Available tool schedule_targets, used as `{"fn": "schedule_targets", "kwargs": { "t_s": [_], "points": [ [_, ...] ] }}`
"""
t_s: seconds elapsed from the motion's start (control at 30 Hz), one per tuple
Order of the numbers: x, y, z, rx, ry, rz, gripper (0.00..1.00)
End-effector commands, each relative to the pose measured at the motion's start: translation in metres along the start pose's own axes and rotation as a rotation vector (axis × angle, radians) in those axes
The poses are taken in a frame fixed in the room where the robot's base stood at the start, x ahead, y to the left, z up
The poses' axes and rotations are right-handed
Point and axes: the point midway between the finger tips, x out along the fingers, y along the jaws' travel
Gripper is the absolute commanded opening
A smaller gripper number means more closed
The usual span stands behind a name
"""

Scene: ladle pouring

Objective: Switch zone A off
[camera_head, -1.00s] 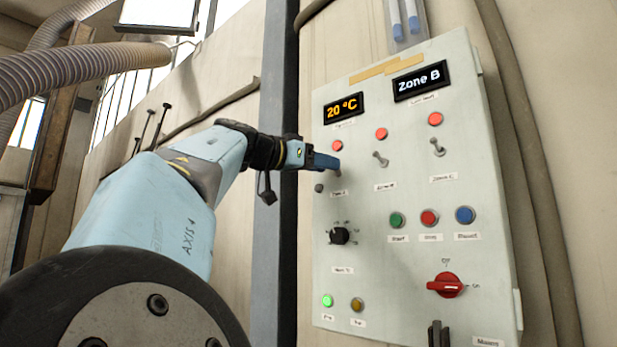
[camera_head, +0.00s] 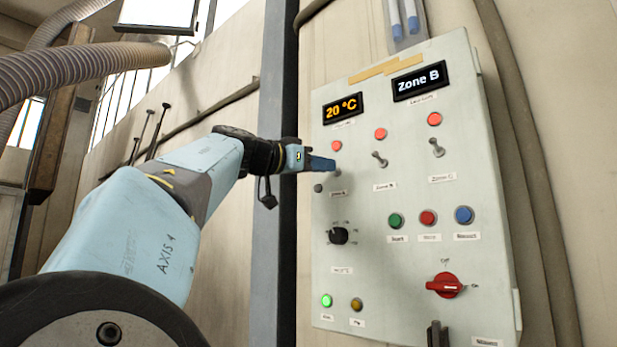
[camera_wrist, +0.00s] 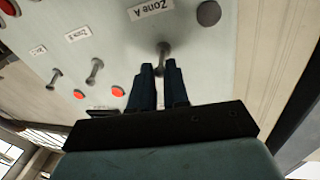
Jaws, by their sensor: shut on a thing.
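The grey control panel (camera_head: 440,130) carries a row of metal toggle switches with red lamps above them. The zone A switch (camera_wrist: 163,52), beside the "Zone A" label (camera_wrist: 150,8), stands between my gripper's dark fingertips (camera_wrist: 160,70). My gripper (camera_head: 328,165) is shut on its lever. The fingers hide the lever's tip. The lever appears to lean towards the lamp side. The red zone A lamp (camera_head: 335,146) is just above my gripper in the head view. The zone B switch (camera_head: 380,159) and zone C switch (camera_head: 437,147) are to the right, untouched.
Below are a black knob (camera_head: 338,236), green (camera_head: 396,220), red (camera_head: 429,217) and blue (camera_head: 464,215) buttons, and a red rotary switch (camera_head: 446,285). A steel post (camera_head: 275,150) stands left of the panel.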

Motion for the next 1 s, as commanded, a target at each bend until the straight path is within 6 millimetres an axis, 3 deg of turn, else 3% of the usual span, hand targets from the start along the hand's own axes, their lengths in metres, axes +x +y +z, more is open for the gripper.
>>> {"fn": "schedule_targets", "kwargs": {
  "t_s": [1.0],
  "points": [
    [0.0,0.002,0.029,0.124,0.512,-0.06,0.0]
  ]
}}
